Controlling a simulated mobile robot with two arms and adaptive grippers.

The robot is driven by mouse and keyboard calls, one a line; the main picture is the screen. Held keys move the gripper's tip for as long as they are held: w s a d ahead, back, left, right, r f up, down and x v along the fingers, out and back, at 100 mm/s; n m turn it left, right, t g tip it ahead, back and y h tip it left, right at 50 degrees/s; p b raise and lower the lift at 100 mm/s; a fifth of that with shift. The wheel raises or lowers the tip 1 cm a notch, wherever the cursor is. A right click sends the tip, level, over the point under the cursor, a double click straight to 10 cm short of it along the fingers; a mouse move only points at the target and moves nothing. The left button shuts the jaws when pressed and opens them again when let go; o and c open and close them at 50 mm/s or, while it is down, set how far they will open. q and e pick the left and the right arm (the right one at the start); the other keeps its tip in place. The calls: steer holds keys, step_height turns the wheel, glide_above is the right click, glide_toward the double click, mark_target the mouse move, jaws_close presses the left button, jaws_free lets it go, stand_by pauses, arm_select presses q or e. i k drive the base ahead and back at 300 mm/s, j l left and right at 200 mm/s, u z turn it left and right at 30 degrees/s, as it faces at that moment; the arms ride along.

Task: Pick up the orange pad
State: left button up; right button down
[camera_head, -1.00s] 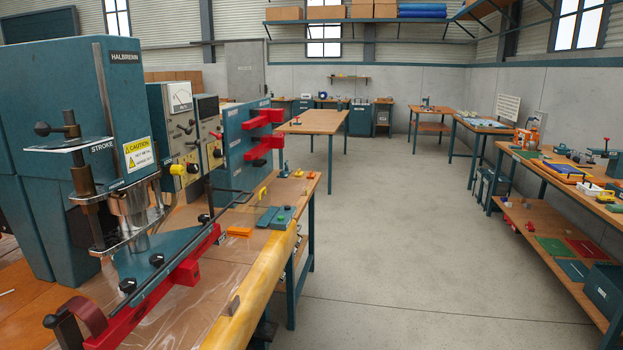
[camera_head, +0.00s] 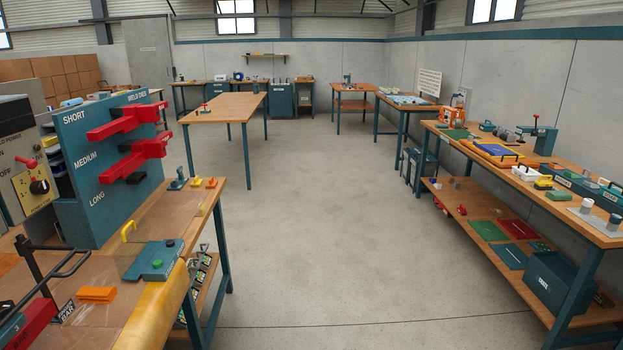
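I cannot tell for certain which of these is the orange pad. Nothing is touching the larger orange piece. Neither of my grippers shows in the head view.
A teal weld die rack (camera_head: 82,180) with red dies stands on the left bench. A yellow roll (camera_head: 155,312) runs along its front edge. A long bench (camera_head: 590,215) with a lower shelf stands at right. The concrete floor (camera_head: 310,230) between the benches is clear.

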mark_target(212, 184)
steer(key=i, duration=1.15)
steer(key=i+l+u, duration=0.1)
steer(key=i, duration=1)
